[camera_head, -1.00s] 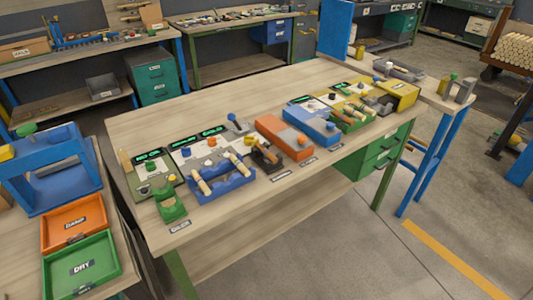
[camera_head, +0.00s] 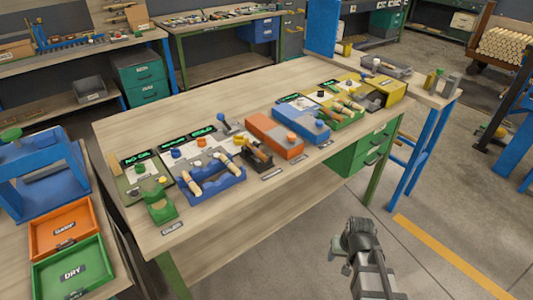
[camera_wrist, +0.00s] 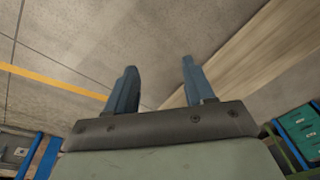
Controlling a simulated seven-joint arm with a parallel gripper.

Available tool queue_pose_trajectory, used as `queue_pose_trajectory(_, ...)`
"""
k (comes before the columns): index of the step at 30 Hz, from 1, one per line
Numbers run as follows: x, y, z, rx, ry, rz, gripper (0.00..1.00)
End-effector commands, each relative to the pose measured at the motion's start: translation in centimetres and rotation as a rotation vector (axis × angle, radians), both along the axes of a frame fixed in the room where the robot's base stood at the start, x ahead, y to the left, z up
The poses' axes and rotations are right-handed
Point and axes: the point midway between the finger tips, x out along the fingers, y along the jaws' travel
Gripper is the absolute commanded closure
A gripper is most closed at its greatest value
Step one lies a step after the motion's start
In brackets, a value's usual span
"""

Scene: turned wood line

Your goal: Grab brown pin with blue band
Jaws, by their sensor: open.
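Light wooden pins lie in a blue tray (camera_head: 215,192) on the workbench in the head view. A pale pin (camera_head: 196,188) is at its left and another pin (camera_head: 233,173) is at its right. More wooden pins show in a green tray (camera_head: 344,117) farther right. At this size I cannot tell which pin is brown with a blue band. My gripper (camera_wrist: 158,78) is open and empty in the wrist view, with the floor between its fingers. In the head view, my arm end is in front of the bench's front edge, apart from the trays.
The workbench (camera_head: 165,110) has clear wood behind its row of fixtures. An orange block (camera_head: 272,135) and a blue box (camera_head: 300,122) stand between the two trays. Orange (camera_head: 63,228) and green (camera_head: 72,268) bins are at the lower left.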

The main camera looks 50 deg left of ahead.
Motion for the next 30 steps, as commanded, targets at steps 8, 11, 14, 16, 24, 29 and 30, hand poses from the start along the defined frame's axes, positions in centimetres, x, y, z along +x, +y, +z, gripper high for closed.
queue_pose_trajectory(8,-1.2,9.4,8.7,0.141,-0.069,0.108,0.47)
queue_pose_trajectory(11,-1.9,12.4,12.0,0.193,-0.089,0.15,0.47)
queue_pose_trajectory(14,-2.8,15.3,15.5,0.25,-0.109,0.193,0.47)
queue_pose_trajectory(16,-3.4,17.1,18.0,0.287,-0.124,0.223,0.47)
queue_pose_trajectory(24,-4.5,22.1,26.3,0.421,-0.168,0.322,0.47)
queue_pose_trajectory(29,-4.0,25.2,31.2,0.512,-0.196,0.41,0.47)
queue_pose_trajectory(30,-4.0,26.1,31.3,0.532,-0.196,0.45,0.47)
